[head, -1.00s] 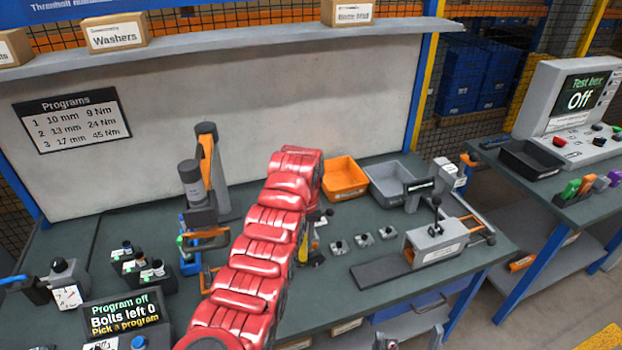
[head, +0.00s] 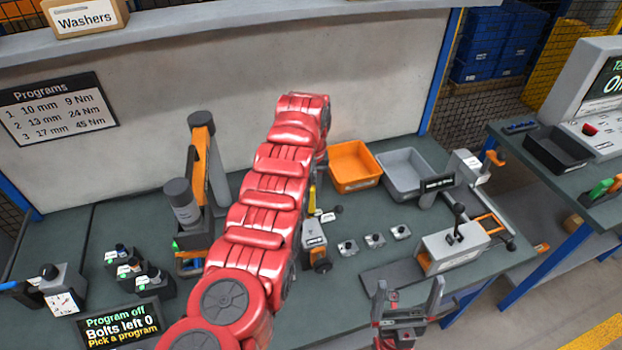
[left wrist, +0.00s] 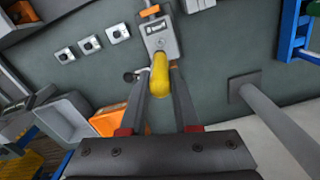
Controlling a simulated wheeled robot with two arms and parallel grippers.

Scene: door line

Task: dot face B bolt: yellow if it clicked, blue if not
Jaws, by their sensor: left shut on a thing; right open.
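My left gripper is seen from behind in the head view, its fingers mostly hidden by my red arm. In the left wrist view its fingers (left wrist: 160,82) are shut on a yellow, rounded, marker-like thing (left wrist: 158,72), whose yellow also shows in the head view (head: 312,199). The yellow thing's far end meets or overlaps a grey block with a label (left wrist: 160,38); I cannot tell whether they touch. That block stands on the bench in the head view (head: 314,236). No bolt face or dot can be made out. My right gripper (head: 409,292) is open and empty, low before the bench's front edge.
Several small grey blocks (head: 374,240) sit right of the labelled block. An orange bin (head: 353,181) and a grey bin (head: 405,190) stand behind. A lever fixture (head: 452,244) is at right. The display (head: 120,325) reads "Program off, Bolts left 0".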

